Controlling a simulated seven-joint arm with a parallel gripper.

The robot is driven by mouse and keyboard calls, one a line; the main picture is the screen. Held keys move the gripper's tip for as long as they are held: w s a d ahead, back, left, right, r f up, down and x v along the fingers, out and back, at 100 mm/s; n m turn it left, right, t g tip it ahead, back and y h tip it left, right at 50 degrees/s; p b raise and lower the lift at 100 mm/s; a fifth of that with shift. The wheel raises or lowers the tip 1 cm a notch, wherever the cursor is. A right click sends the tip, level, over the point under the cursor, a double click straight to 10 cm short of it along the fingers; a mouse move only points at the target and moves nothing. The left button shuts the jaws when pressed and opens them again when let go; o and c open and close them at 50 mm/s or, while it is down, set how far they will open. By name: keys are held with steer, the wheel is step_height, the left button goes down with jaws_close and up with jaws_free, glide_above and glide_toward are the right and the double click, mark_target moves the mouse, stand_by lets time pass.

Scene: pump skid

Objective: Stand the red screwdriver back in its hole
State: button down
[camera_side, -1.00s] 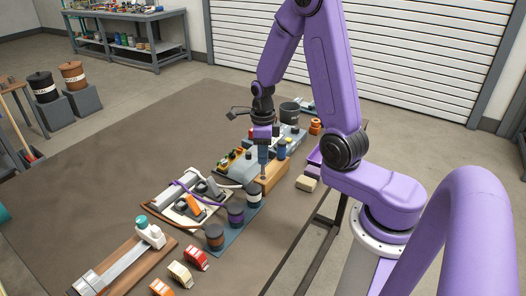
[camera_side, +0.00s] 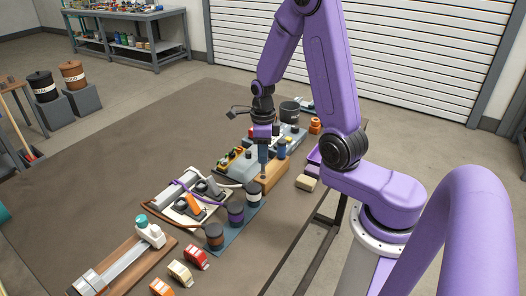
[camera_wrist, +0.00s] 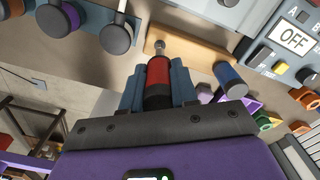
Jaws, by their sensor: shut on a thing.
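My gripper (camera_wrist: 158,88) has blue fingers shut on the red screwdriver (camera_wrist: 158,72). In the wrist view its red and black handle sits between the fingers, with a short metal part (camera_wrist: 160,47) beyond it over the wooden block (camera_wrist: 203,51). I cannot tell whether the shaft is in a hole. In the side view my gripper (camera_side: 263,158) points down at the left part of the wooden block (camera_side: 272,177), and the fingers mostly hide the screwdriver. A blue-handled tool (camera_wrist: 229,78) stands at the block, also seen in the side view (camera_side: 281,148).
A grey control box (camera_wrist: 285,30) with an OFF sign is beside the block. Dark-capped cylinders (camera_side: 236,214) stand in a row on a blue mat. A tan block (camera_side: 306,183) lies to the right. The brown table (camera_side: 90,165) is clear at left.

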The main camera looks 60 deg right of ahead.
mark_target(263, 171)
steer(key=shift+f, duration=2.6)
steer(key=c, duration=0.8)
jaws_free()
steer(key=shift+r, duration=0.1)
step_height(263, 171, up, 17)
steer(key=shift+r, duration=0.15)
